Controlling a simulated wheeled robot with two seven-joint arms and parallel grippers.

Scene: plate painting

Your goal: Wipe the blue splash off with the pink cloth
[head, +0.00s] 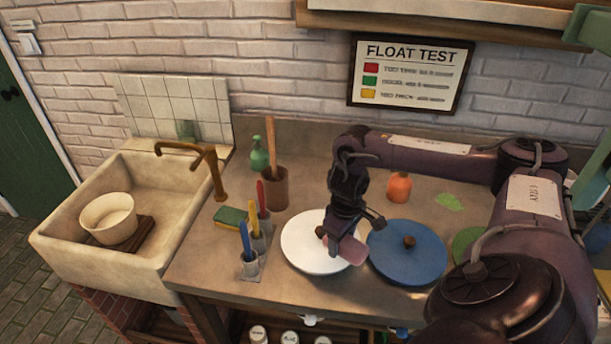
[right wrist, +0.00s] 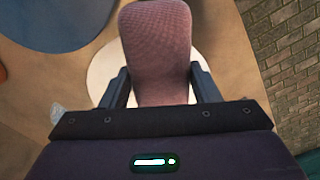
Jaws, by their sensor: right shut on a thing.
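My right gripper (head: 347,228) is shut on the pink cloth (head: 351,250). It holds the cloth over the right part of the white plate (head: 300,243), beside the blue lid-like disc (head: 400,268) with a brown knob. In the right wrist view the pink cloth (right wrist: 157,45) stands out between the two fingers (right wrist: 158,80), with the white plate (right wrist: 105,72) behind it. Whether the cloth touches the plate, I cannot tell. I see no blue splash on the plate's visible part; the cloth and gripper hide some of it. My left gripper is not in view.
Brushes in holders (head: 250,264), a sponge (head: 230,217) and a brown pot (head: 273,188) stand left of the plate. An orange bottle (head: 399,188) and a green splash (head: 449,202) are behind the blue disc. The sink (head: 70,225) is at far left.

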